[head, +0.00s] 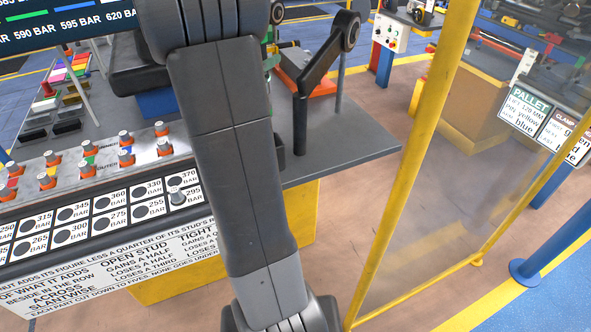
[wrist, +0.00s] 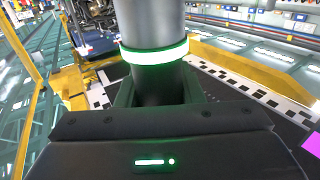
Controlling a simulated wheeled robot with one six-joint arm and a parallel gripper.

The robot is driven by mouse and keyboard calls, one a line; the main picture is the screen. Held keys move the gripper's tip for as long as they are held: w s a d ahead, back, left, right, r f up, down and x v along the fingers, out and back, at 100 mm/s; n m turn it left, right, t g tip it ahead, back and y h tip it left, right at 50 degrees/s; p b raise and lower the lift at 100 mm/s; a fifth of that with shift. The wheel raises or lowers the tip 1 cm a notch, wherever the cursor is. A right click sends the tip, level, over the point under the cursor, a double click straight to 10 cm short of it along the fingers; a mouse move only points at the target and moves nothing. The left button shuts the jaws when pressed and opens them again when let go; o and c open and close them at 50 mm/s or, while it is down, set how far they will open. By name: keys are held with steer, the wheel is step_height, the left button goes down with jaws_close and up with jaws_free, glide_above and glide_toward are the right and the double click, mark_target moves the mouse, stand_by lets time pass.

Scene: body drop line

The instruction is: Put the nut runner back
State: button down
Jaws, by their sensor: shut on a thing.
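In the wrist view my gripper (wrist: 158,98) is shut around a thick grey cylinder with a glowing green ring, apparently the nut runner (wrist: 153,33). It runs up out of the top of the frame, so its far end is hidden. The dark palm with a small green light fills the bottom. In the head view my arm crosses the middle and I cannot make out the gripper or the tool for certain. A dark post with a slanted arm (head: 301,125) stands on a grey shelf (head: 350,152) right of my arm; whether it is the tool's holder is unclear.
A stud panel (head: 100,160) with several orange-based grey studs lies left, above a board of pressure figures (head: 80,222). A yellow-framed clear screen (head: 425,185) stands right. A blue post (head: 548,250) is at far right. Brown floor is clear between shelf and screen.

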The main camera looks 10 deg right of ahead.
steer(key=shift+s+d, duration=0.15)
steer(key=shift+d, duration=0.2)
step_height(320, 180, down, 18)
steer(key=b, duration=0.1)
steer(key=shift+r+b, duration=0.2)
steer(key=shift+b, duration=0.1)
steer(key=shift+f, duration=0.15)
steer(key=c, duration=1)
jaws_free()
steer(key=shift+o, duration=0.2)
steer(key=b+v, duration=0.1)
steer(key=v, duration=1.1)
